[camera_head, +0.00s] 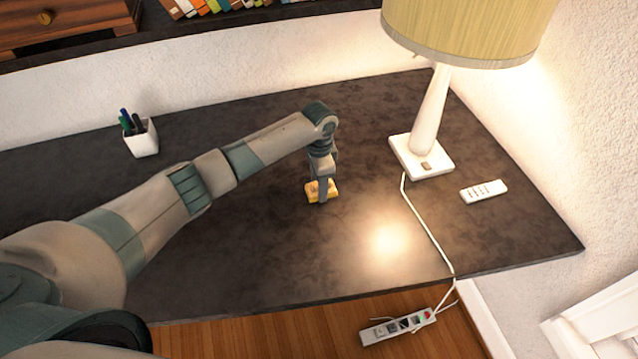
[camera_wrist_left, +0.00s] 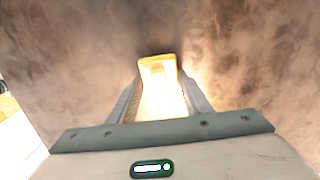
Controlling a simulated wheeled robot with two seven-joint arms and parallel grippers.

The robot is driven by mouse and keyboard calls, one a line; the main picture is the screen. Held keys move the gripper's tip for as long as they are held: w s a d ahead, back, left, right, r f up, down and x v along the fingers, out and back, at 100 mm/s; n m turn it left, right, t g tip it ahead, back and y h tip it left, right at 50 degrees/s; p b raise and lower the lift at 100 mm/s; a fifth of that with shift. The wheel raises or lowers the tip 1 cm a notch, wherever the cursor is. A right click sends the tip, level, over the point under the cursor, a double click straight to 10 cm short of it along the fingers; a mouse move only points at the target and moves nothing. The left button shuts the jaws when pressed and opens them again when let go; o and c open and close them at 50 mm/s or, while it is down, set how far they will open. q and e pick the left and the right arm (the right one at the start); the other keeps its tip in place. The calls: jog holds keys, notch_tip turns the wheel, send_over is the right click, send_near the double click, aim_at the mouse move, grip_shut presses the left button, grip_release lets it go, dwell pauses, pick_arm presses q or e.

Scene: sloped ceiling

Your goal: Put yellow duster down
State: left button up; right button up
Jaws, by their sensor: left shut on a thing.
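The yellow duster (camera_head: 313,194) is at the middle of the dark tabletop (camera_head: 250,260) in the head view. My left gripper (camera_head: 322,192) points down and is shut on it. In the left wrist view the duster (camera_wrist_left: 160,85) sits between the two fingers of my left gripper (camera_wrist_left: 160,100), brightly lit. The duster is at or very near the tabletop; whether it touches cannot be told. My right gripper is not in view.
A lamp (camera_head: 428,120) with a yellow shade stands right of the gripper, its cord running over the front edge. A white remote (camera_head: 483,191) lies at the right. A pen cup (camera_head: 141,138) stands at the back left. The tabletop around the duster is clear.

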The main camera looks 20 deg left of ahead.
pick_arm(q)
jog(key=shift+f, duration=0.15)
jog(key=o, duration=1)
notch_tip(320, 180, up, 12)
jog(key=b, duration=0.2)
jog(key=shift+r+b, duration=0.2)
jog(key=shift+b, duration=0.1)
jog(key=shift+r, duration=0.1)
